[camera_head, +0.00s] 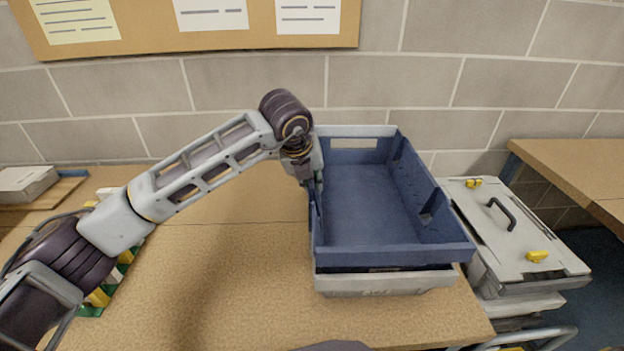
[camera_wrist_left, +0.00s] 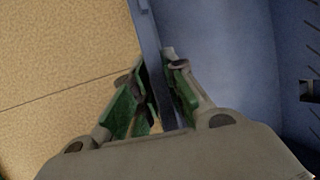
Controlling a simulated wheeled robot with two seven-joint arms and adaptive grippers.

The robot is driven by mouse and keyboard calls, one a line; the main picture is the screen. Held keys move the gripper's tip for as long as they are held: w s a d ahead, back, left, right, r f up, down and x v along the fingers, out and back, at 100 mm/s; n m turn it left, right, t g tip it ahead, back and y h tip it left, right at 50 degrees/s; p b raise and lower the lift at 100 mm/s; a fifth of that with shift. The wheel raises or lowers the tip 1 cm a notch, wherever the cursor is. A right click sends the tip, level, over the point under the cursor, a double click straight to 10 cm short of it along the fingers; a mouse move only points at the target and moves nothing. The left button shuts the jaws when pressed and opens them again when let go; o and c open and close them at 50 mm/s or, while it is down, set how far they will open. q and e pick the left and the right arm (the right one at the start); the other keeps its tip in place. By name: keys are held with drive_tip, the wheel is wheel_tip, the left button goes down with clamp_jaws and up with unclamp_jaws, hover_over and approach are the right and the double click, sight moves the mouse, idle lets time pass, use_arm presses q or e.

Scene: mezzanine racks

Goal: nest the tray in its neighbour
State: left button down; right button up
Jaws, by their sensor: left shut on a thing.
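The blue tray (camera_head: 368,205) is empty and sits on or partly inside a light grey tray (camera_head: 385,282) on the wooden table. I cannot tell whether the blue tray is fully seated. My left gripper (camera_head: 316,193) is shut on the blue tray's left wall. In the left wrist view, the green-padded fingers of the gripper (camera_wrist_left: 157,66) straddle the blue wall (camera_wrist_left: 146,30), one inside and one outside. My right gripper is not in view.
A grey lidded case (camera_head: 520,240) with yellow latches and a black handle stands close on the right, beyond the table edge. Another table (camera_head: 585,165) is at far right. A block wall stands behind.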

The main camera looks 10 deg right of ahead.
use_arm(q)
drive_tip(key=shift+r, duration=0.1)
drive_tip(key=c, duration=1.4)
unclamp_jaws()
drive_tip(key=shift+o, duration=0.2)
drive_tip(key=shift+f, duration=0.2)
drive_tip(key=v, duration=1.2)
drive_tip(key=shift+r, duration=0.2)
wheel_tip(320, 180, up, 9)
drive_tip(key=p, duration=0.9)
drive_tip(key=shift+r+p, duration=0.4)
drive_tip(key=shift+p, duration=0.15)
